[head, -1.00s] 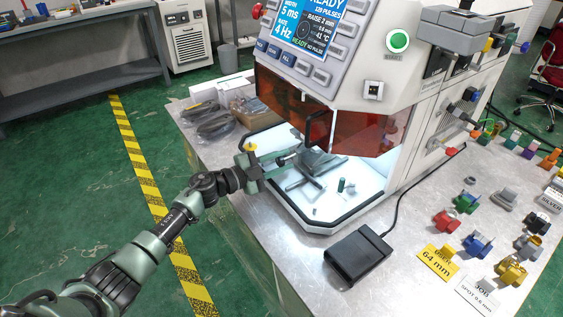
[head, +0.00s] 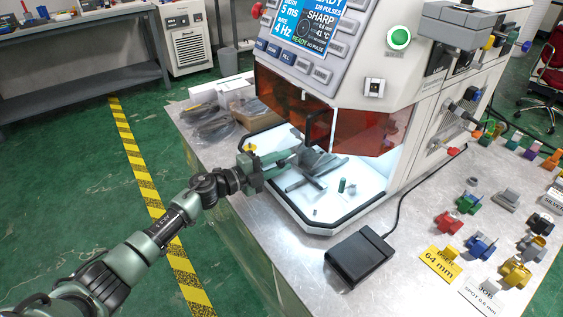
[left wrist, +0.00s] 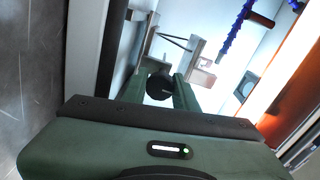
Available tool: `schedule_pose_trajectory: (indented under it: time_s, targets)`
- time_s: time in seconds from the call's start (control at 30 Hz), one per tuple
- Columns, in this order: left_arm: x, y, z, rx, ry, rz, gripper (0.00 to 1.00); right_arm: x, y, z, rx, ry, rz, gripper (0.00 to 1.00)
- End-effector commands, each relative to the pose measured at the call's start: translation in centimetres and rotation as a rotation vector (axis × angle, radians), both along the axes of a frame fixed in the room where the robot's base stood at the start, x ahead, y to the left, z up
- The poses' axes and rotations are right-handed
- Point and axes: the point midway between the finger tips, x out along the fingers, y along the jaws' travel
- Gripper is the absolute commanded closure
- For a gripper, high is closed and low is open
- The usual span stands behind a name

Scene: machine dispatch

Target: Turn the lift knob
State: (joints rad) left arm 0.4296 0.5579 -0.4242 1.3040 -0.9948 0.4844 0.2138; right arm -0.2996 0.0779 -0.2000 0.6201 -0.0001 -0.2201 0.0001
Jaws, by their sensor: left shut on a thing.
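The lift knob (left wrist: 160,86) is a round black knob in the left wrist view, between the two green fingers of my left gripper (left wrist: 159,90). In the head view the left gripper (head: 287,158) reaches through the open front of the machine's lit chamber and is shut on the knob, which the fingers hide there. A grey stage (head: 318,163) lies just beyond the fingertips. The machine's screen (head: 312,24) shows "SHARP" with smaller text. My right gripper is not in view.
An orange-red window (head: 360,135) hangs over the chamber, close above my left gripper. A dark green peg (head: 342,185) stands on the chamber floor. A black pedal (head: 359,257) with a cable lies on the bench in front. Coloured parts (head: 480,246) stand at right.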

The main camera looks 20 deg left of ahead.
Motion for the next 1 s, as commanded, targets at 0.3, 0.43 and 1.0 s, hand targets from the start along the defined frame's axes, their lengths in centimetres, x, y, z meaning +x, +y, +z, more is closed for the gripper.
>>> schedule_pose_trajectory:
  time_s: [0.3,0.43,1.0]
  targets:
    - [-0.1,-0.1,-0.3,0.002,0.004,-0.004,0.6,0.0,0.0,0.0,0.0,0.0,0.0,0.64]
    - [-0.1,-0.1,-0.2,0.001,0.004,-0.002,0.5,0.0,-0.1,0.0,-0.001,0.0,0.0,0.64]
    - [-4.4,3.4,0.0,0.003,0.005,-0.002,0.5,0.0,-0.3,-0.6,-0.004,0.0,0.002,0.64]
